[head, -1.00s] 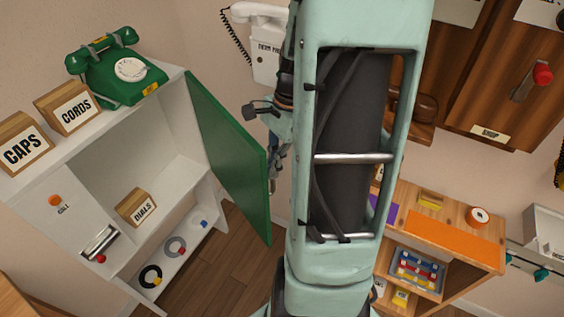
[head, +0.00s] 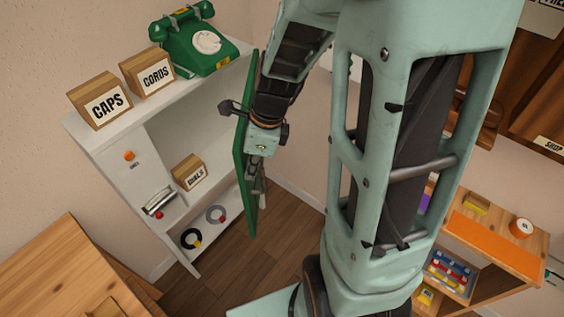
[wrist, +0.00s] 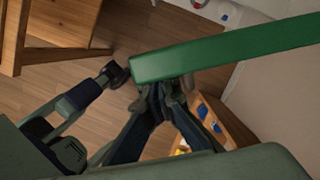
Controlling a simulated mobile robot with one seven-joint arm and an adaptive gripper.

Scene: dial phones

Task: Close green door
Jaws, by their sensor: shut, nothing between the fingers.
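The green door (head: 241,160) of the white cabinet (head: 100,143) stands open at the cabinet's right side, seen nearly edge-on in the head view. The cabinet's shelves are in plain view to its left. My gripper (head: 258,190) is shut and empty, and overlaps the door's right side there. In the wrist view the green door (wrist: 235,48) reaches from the centre to the upper right. My shut gripper (wrist: 168,88) is at its lower edge, near its free end; whether it touches is unclear. My wrist hides part of the door.
A green dial phone (head: 190,42), a CAPS box (head: 98,97) and a CORDS box (head: 146,72) stand on the cabinet. A DIALS box (head: 188,172) is inside. Wooden furniture (head: 60,265) is at the lower left. Bare floor (head: 225,265) lies before the cabinet.

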